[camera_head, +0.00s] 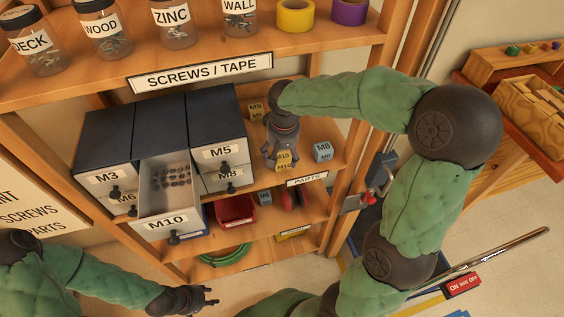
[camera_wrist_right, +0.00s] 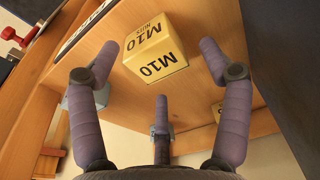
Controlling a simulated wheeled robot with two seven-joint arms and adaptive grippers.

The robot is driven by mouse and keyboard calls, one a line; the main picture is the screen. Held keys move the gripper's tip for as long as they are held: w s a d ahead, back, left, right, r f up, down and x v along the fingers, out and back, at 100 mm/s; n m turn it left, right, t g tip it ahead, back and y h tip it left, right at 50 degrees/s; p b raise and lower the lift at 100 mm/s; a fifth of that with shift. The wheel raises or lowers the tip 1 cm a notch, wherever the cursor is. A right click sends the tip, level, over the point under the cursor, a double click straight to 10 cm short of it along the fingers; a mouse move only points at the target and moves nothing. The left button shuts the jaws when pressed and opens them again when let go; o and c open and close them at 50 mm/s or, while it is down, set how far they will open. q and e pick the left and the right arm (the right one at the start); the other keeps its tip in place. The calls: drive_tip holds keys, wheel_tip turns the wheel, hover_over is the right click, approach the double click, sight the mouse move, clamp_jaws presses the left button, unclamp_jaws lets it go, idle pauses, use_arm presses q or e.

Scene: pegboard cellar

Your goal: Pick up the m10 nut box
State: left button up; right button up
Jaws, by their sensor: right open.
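The yellow M10 nut box (camera_head: 284,159) sits on the shelf right of the drawer unit, partly covered by my right gripper (camera_head: 280,150). In the right wrist view the M10 nut box (camera_wrist_right: 156,48) is plain, with M10 and NUTS in black. My right gripper (camera_wrist_right: 160,90) is open, its three fingers spread around the near side of the box. I cannot tell if any finger touches it. My left gripper (camera_head: 208,296) hangs low in front of the shelves, away from the box; its finger opening is unclear.
A blue M8 box (camera_head: 323,152) stands right of the nut box, and a yellow box (camera_head: 256,110) behind it. The M10 drawer (camera_head: 166,225) is pulled out, with small dark parts inside. A red bin (camera_head: 235,210) is on the shelf below. The wooden upright (camera_head: 362,150) bounds the right side.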

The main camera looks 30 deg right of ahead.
sight(282, 157)
wheel_tip(282, 157, down, 4)
drive_tip(key=shift+w+d+r+b, duration=0.1)
drive_tip(key=shift+r+b, duration=0.1)
drive_tip(key=shift+b, duration=0.45)
drive_tip(key=shift+r, duration=0.1)
drive_tip(key=shift+c, duration=1.2)
drive_tip(key=c, duration=1.1)
drive_tip(key=shift+r, duration=0.1)
drive_tip(key=shift+c, duration=0.2)
